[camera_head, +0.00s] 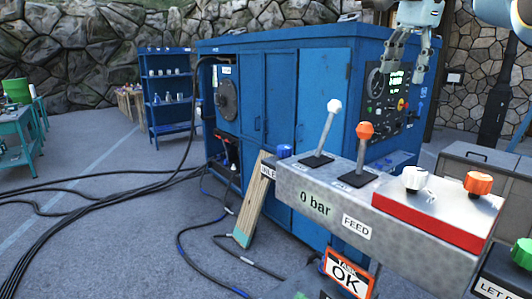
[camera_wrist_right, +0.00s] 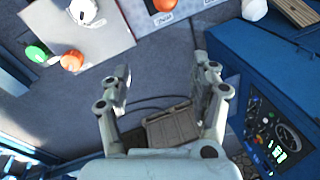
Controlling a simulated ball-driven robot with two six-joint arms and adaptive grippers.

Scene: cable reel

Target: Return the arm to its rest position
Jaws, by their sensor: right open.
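My right gripper (camera_head: 405,68) hangs at the top right of the head view, pointing down, in front of the blue machine cabinet (camera_head: 290,95). In the right wrist view its two fingers stand wide apart, and the space between them (camera_wrist_right: 163,78) is empty. It touches no lever or knob. The grey control console (camera_head: 320,200) with its white-knobbed lever (camera_head: 333,106) and orange-knobbed lever (camera_head: 365,131) is below and apart from the gripper. My left gripper is in neither view.
The console's red block (camera_head: 430,220) carries a white knob (camera_head: 415,178) and an orange knob (camera_head: 478,183). An OK sign (camera_head: 347,275) is below. Black cables (camera_head: 90,190) cross the left floor. A blue shelf (camera_head: 168,95) stands behind. A gauge panel (camera_head: 392,95) is close behind the gripper.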

